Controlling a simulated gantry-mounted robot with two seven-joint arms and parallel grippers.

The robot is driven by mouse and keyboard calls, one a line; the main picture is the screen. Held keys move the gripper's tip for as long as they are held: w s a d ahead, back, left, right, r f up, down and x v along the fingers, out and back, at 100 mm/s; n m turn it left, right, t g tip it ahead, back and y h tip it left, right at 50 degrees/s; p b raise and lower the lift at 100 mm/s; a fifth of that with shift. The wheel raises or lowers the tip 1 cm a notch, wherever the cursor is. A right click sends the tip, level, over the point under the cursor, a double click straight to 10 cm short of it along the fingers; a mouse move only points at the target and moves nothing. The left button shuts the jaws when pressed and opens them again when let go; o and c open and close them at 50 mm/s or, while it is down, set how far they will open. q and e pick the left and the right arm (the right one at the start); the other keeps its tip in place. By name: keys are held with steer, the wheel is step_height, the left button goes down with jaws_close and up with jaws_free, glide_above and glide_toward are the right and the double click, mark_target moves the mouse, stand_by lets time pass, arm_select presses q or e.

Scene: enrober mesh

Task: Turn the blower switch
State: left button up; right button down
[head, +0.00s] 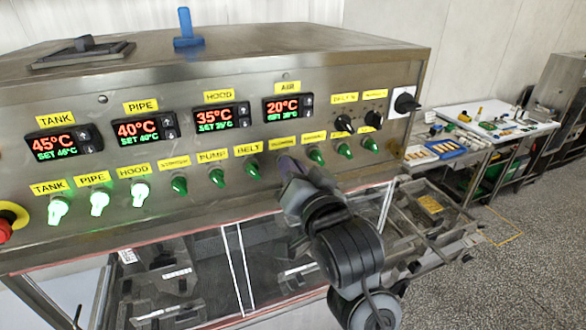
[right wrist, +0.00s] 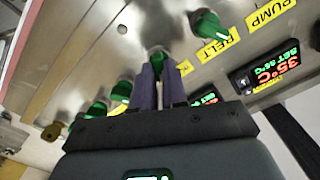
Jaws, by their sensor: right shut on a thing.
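The blower switch is a green knob under a yellow label (head: 284,141) on the steel control panel (head: 215,135). In the head view my right gripper (head: 288,168) covers it. In the right wrist view the green knob (right wrist: 158,60) sits between the two purple fingers of my right gripper (right wrist: 159,82), which is shut on it. It is the knob beside the belt knob (right wrist: 208,25). How far the blower knob is turned cannot be told. My left gripper is not in view.
Green knobs stand close by: the belt knob on the left (head: 252,171) and another on the right (head: 316,156). Three lit switches, including the hood switch (head: 139,193), are further left. A red emergency button (head: 6,225) is at the far left.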

steer(key=shift+s+a+n+p, duration=0.1)
steer(key=shift+n+p, duration=0.35)
steer(key=shift+n, duration=2.45)
steer(key=shift+a+n+p, duration=0.1)
steer(key=shift+n+p, duration=0.35)
steer(key=shift+n, duration=2.75)
steer(key=c, duration=1.2)
jaws_free()
steer(key=shift+o, duration=0.2)
